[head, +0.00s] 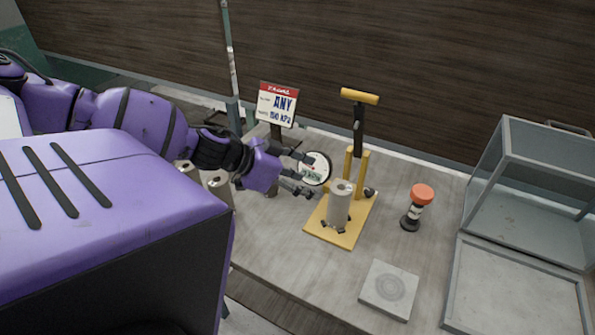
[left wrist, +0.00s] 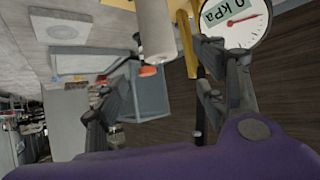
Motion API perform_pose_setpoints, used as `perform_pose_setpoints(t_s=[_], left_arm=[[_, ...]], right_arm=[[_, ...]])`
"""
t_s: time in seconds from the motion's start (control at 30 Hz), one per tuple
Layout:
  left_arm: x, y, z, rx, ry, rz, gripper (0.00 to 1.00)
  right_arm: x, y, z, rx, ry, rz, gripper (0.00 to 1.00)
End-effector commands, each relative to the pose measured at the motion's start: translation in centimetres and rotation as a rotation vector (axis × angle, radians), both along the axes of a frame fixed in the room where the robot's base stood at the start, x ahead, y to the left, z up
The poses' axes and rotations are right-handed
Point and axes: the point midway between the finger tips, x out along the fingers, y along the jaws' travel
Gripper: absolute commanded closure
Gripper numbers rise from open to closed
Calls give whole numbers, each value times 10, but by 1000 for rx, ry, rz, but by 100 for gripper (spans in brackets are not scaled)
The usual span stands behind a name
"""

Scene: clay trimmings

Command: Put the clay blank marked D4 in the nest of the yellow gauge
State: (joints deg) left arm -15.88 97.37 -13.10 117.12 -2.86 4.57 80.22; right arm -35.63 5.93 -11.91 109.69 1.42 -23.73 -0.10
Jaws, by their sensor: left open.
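The yellow gauge (head: 318,233) has a yellow base, a lever with a yellow handle and a round dial (head: 315,168). A grey cylindrical clay blank (head: 340,208) stands upright on its base, with small dark prongs around its foot. No D4 mark is legible on it. My left gripper (head: 308,178) is open and empty, just left of this blank and in front of the dial. In the left wrist view the blank (left wrist: 154,32) shows beyond the open fingers (left wrist: 170,62), apart from them. My right gripper is not in view.
More grey blanks (head: 219,186) stand left, partly hidden by my arm. A sign reading ANY (head: 278,104) stands behind. A red-topped black item (head: 411,220), a square grey slab (head: 389,290) and a glass-sided case (head: 540,190) are right. Bench between gauge and slab is clear.

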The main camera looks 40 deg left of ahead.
Motion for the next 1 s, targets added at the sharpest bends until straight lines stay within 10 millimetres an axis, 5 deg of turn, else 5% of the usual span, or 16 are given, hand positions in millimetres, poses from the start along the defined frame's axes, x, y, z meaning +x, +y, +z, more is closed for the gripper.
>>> perform_pose_setpoints(t_s=[1.0], left_arm=[[-14, 8, 12, 1, 0, -2, 35]], right_arm=[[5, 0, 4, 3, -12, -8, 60]])
